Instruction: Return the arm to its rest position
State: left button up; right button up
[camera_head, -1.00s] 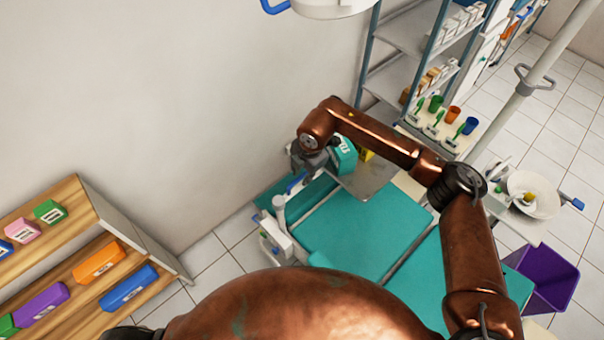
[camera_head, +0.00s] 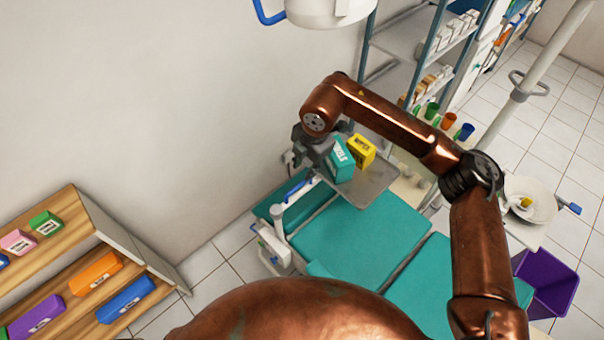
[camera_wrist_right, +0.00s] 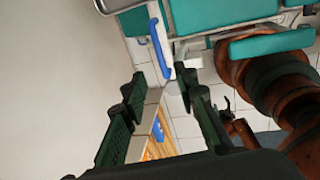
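My right arm (camera_head: 385,118) is copper coloured and reaches across the upper middle of the head view, bent at the elbow. Its gripper (camera_head: 312,158) hangs beside the teal box on the metal tray, and part of it is hidden by the wrist. In the right wrist view the gripper (camera_wrist_right: 160,88) has its two dark fingers spread apart, with nothing between them. My left gripper does not show.
A teal box (camera_head: 341,160) and a yellow box (camera_head: 361,150) stand on the metal tray (camera_head: 375,187) above the teal dental chair (camera_head: 360,232). A wooden shelf (camera_head: 70,215) with coloured boxes is at left. A purple bin (camera_head: 545,283) is at right.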

jog(key=shift+s+d+r, duration=0.1)
jog(key=shift+r, duration=0.45)
